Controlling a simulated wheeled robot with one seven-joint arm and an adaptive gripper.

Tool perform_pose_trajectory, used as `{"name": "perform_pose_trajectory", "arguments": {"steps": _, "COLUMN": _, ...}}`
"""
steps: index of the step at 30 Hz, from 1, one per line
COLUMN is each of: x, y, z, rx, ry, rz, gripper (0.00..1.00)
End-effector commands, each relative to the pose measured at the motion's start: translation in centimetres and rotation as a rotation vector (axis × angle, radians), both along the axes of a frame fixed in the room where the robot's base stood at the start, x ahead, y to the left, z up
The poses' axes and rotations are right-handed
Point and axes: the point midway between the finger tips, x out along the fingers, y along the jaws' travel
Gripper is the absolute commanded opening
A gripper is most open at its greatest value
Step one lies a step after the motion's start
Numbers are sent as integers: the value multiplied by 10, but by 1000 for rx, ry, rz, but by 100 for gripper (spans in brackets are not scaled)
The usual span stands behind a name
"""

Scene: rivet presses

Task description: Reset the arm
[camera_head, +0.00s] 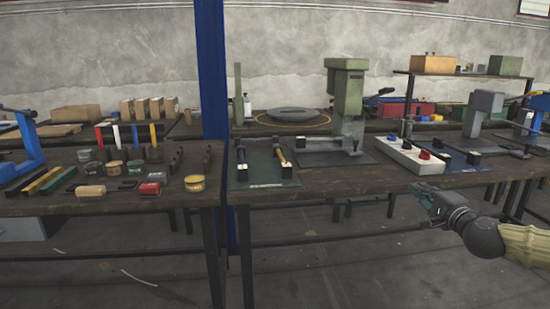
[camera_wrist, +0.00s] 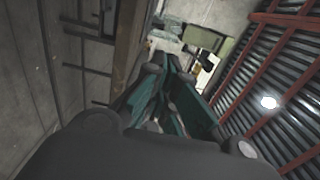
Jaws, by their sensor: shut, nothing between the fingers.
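My gripper (camera_head: 420,190) is at the right side of the head view, in front of the workbench (camera_head: 300,196) and close to its front edge. It is shut and holds nothing. In the wrist view my gripper (camera_wrist: 172,105) fills the middle, its dark and teal fingers together. The wrist view is tilted, with the bench edge (camera_wrist: 128,40) running up the picture and the green press (camera_wrist: 208,38) beyond the fingers.
The green rivet press (camera_head: 347,100) stands on the middle bench beside a dark mat (camera_head: 265,170). A white control box (camera_head: 420,157) with knobs sits near the bench edge behind my gripper. Cans, blocks and bars crowd the left bench (camera_head: 120,205). The floor (camera_head: 340,265) in front is clear.

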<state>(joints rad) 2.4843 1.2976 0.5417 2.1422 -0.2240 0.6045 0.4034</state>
Motion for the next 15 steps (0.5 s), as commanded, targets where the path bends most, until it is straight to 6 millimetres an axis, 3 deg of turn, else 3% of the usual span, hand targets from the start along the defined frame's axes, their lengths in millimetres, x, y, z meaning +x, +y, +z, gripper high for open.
{"name": "perform_pose_trajectory", "arguments": {"steps": 8, "x": -1, "y": 26, "z": -34, "rx": -57, "ry": 62, "rz": 36, "gripper": 0}}
{"name": "perform_pose_trajectory", "arguments": {"steps": 15, "x": -4, "y": 58, "z": -76, "rx": -125, "ry": 133, "rz": 82, "gripper": 0}}
